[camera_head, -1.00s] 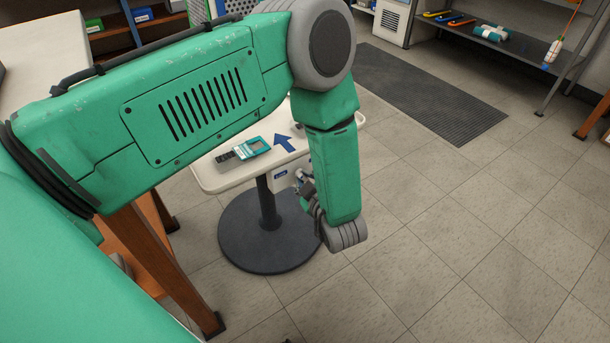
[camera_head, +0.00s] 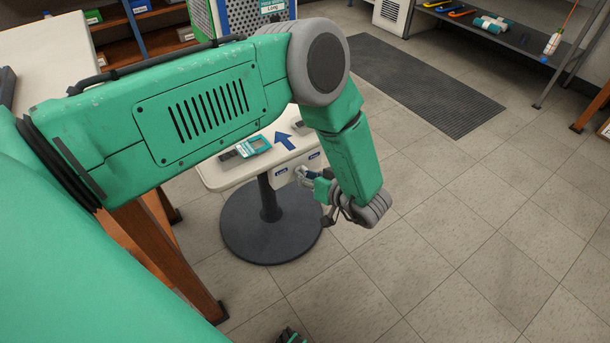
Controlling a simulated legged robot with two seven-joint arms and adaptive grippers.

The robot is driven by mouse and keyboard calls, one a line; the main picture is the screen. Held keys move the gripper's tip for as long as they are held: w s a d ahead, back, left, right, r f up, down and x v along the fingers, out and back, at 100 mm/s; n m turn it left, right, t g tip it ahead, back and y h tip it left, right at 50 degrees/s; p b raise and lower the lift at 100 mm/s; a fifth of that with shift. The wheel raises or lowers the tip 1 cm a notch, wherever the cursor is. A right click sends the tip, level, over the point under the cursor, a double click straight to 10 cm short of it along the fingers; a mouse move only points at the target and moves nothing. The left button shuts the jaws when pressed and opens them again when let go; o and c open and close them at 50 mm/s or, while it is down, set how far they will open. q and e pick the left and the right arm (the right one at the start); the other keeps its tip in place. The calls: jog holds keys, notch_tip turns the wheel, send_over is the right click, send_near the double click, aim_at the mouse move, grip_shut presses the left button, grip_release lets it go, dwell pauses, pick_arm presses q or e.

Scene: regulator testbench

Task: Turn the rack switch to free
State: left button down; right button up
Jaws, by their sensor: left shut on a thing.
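The rack switch (camera_head: 301,174) is a small grey piece on the white front panel (camera_head: 293,173) below the tabletop. It is largely covered by my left gripper. A blue label reading Lock (camera_head: 281,171) is left of it, and another blue label (camera_head: 314,155) is up and to its right, its text too small to read surely. My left gripper (camera_head: 307,177) comes in from the right of the panel and is shut on the switch. The fingertip contact is small and partly hidden. A small green and dark part at the bottom edge looks like my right gripper (camera_head: 290,336), mostly cut off.
The white table (camera_head: 222,179) stands on a round dark base (camera_head: 270,235). A teal and grey handheld device (camera_head: 247,148) and a blue arrow (camera_head: 284,140) are on its top. A wooden leg (camera_head: 165,255) stands at left.

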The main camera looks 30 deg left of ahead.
pick_arm(q)
jog(key=m, duration=0.1)
jog(key=m+g+b, duration=0.1)
jog(key=m+y+b, duration=0.1)
jog(key=shift+d+f+m+g, duration=0.25)
jog(key=shift+d+m+g, duration=0.05)
jog(key=shift+g, duration=0.1)
dwell(0.5)
jog(key=c, duration=1.7)
grip_release()
jog(key=shift+o, duration=0.6)
jog(key=shift+w+r, duration=0.1)
jog(key=shift+r, duration=0.05)
